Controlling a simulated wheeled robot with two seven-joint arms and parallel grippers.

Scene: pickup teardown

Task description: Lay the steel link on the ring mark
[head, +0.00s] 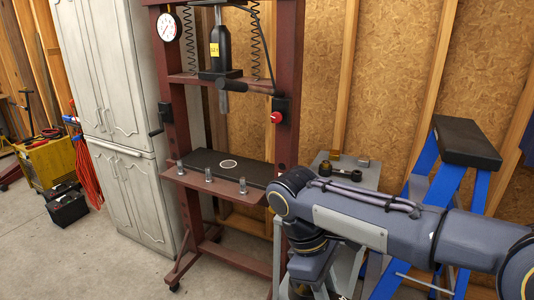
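The ring mark (228,164) is a pale ring on the black bed plate (203,159) of the red press. The ring looks empty. A dark piece with round ends (339,171), which looks like the steel link, lies on a grey stand (369,182) to the right of the press. My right arm crosses in front of the stand from the right and bends down, hiding the stand's lower part. My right gripper is not visible. No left arm or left gripper shows.
The press frame (288,75) has upright posts, a hanging ram (223,95) and several bolts along its front edge (209,174). Small brass-coloured parts (335,155) sit at the back of the stand.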

